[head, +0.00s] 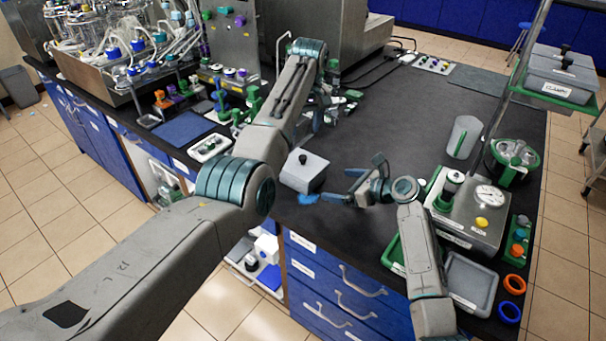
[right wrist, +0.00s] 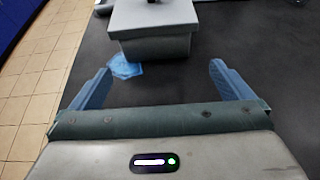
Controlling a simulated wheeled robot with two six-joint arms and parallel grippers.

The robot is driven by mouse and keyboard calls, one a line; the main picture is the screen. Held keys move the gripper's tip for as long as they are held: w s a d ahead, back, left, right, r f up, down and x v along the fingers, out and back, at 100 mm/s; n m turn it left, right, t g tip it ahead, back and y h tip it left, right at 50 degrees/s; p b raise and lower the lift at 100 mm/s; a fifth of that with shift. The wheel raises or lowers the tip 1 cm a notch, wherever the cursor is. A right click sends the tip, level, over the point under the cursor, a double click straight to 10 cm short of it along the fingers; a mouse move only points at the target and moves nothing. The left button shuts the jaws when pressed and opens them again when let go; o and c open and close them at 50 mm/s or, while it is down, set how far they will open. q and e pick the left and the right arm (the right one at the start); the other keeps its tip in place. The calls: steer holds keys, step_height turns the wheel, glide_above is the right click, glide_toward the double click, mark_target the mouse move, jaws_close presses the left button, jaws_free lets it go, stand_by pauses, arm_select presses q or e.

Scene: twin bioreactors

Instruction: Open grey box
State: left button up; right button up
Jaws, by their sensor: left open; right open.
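A small grey box (head: 302,176) stands on the dark bench near its front edge, with its lid on and a dark knob (head: 303,158) on top. In the right wrist view the box (right wrist: 155,45) is straight ahead, just beyond the fingertips, its top cut off by the frame. My right gripper (head: 339,185) is open and empty, low over the bench, to the right of the box and pointing at it. Its two blue fingers (right wrist: 160,70) are spread apart in the right wrist view. My left gripper (head: 328,112) is open, behind the box and above the bench; its fingers are partly hidden.
A crumpled blue piece (head: 308,199) lies against the box's near side. Another grey lidded box (head: 562,72) sits on a green shelf at the right. Green-handled items crowd the left. The bench's middle back is clear.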

mark_target(303, 156)
steer(key=a, duration=0.1)
steer(key=w+a, duration=0.1)
steer(key=a, duration=0.1)
steer(key=shift+w+a+f, duration=0.3)
steer(key=shift+a+f, duration=0.1)
steer(key=x, duration=0.4)
steer(key=shift+w+f, duration=0.4)
arm_select(q)
steer(key=shift+s+r, duration=0.4)
steer(key=shift+s, duration=0.05)
arm_select(e)
steer(key=shift+a, duration=0.3)
arm_select(q)
steer(key=shift+w, duration=0.1)
arm_select(e)
steer(key=shift+w, duration=0.1)
steer(key=c, duration=1.1)
arm_select(q)
steer(key=f, duration=0.7)
steer(key=w+f, duration=0.1)
steer(key=f, duration=0.2)
steer(key=shift+w+a+f, duration=0.1)
steer(key=shift+a+f, duration=0.15)
steer(key=shift+f, duration=0.15)
